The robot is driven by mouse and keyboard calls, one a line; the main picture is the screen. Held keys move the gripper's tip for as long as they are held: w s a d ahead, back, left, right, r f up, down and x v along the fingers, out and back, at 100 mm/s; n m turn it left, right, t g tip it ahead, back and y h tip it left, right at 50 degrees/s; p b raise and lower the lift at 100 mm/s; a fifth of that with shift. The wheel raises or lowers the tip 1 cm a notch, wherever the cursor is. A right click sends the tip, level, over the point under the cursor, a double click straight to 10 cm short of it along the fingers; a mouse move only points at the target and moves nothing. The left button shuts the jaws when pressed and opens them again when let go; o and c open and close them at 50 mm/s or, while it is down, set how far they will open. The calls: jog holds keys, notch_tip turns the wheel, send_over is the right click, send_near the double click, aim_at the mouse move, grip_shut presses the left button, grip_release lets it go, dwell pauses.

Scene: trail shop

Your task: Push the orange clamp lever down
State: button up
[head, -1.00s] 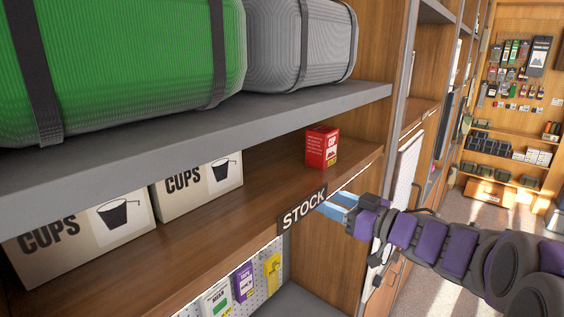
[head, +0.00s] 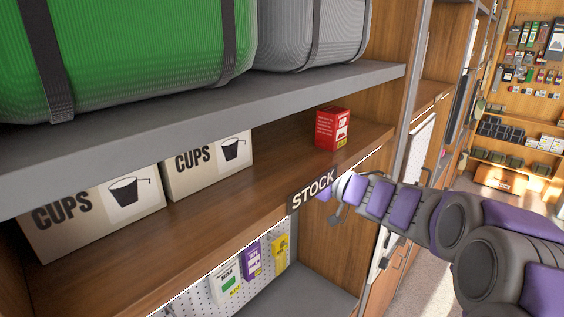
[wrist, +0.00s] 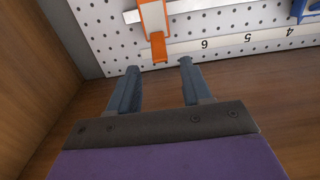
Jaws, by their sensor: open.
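In the wrist view, an orange clamp (wrist: 155,17) with a pale middle is mounted on the white pegboard at the top. Its orange lever (wrist: 158,47) sticks out toward my gripper (wrist: 158,68). The two blue-grey fingers are apart with nothing between them. The lever tip lies just beyond the gap between the fingertips in the picture, and I see no contact. In the head view, the clamp is out of sight, and my fingers are hidden behind the shelf edge and the STOCK sign (head: 314,188).
The pegboard (wrist: 240,30) carries a numbered white strip (wrist: 225,42) and a blue item (wrist: 304,10) at right. A wooden side wall (wrist: 35,70) stands at left. Above, the shelf holds a red box (head: 333,128) and CUPS boxes (head: 207,166).

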jog(key=shift+x, duration=2.8)
jog(key=shift+w+r, duration=0.1)
jog(key=shift+c, duration=0.5)
grip_shut()
